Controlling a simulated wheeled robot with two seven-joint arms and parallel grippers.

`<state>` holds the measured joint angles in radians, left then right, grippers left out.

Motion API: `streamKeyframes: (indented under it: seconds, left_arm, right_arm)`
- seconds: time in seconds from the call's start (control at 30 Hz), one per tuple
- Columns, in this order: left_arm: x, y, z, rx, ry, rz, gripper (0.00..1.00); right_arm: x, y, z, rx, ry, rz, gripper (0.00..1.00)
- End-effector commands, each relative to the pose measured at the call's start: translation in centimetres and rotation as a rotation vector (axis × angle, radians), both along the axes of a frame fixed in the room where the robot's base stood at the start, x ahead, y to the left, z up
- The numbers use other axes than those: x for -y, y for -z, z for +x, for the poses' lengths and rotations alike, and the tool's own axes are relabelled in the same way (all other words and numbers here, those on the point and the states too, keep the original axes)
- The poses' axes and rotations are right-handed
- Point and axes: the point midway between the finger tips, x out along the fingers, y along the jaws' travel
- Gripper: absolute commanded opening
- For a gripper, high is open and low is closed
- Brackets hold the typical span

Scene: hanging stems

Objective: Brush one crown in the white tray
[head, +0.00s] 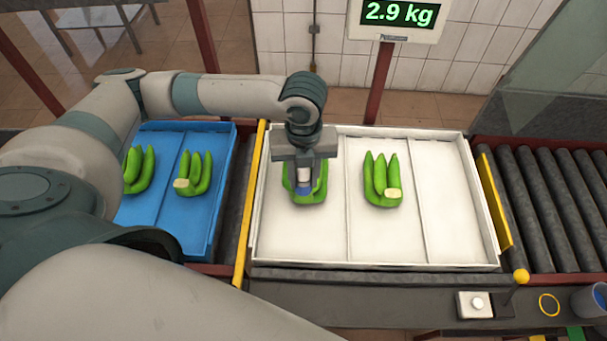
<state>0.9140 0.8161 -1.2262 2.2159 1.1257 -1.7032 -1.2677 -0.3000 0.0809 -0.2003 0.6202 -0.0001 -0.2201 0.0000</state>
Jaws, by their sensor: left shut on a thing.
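The white tray (452,255) has three compartments. A green banana hand (320,190) lies in its left compartment, and another green banana hand (377,175) with a pale crown (393,194) lies in its middle one. The right compartment is empty. My left gripper (304,168) points down over the left hand, shut on a small brush-like tool (305,185) with white and blue parts. The tool's lower end is at the hand; whether it touches the crown cannot be told, as the crown is hidden. My right gripper is out of view.
A blue tray (214,225) at left holds green banana hands. A yellow rail (250,205) separates it from the white tray. Rollers (550,205) lie at right. In front are a button box (475,304), a yellow ring (549,304) and a blue cup (590,300). A scale display (398,14) reads 2.9 kg.

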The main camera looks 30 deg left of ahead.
Motion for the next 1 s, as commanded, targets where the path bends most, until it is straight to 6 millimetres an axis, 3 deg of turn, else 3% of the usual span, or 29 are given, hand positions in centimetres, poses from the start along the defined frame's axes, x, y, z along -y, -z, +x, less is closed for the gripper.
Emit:
streamKeyframes:
  seconds: [1.0]
  left_arm:
    - [-1.0,0.2,-0.5,0.001,0.001,0.0,0.0]
  right_arm:
    - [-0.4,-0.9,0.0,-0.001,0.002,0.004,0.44]
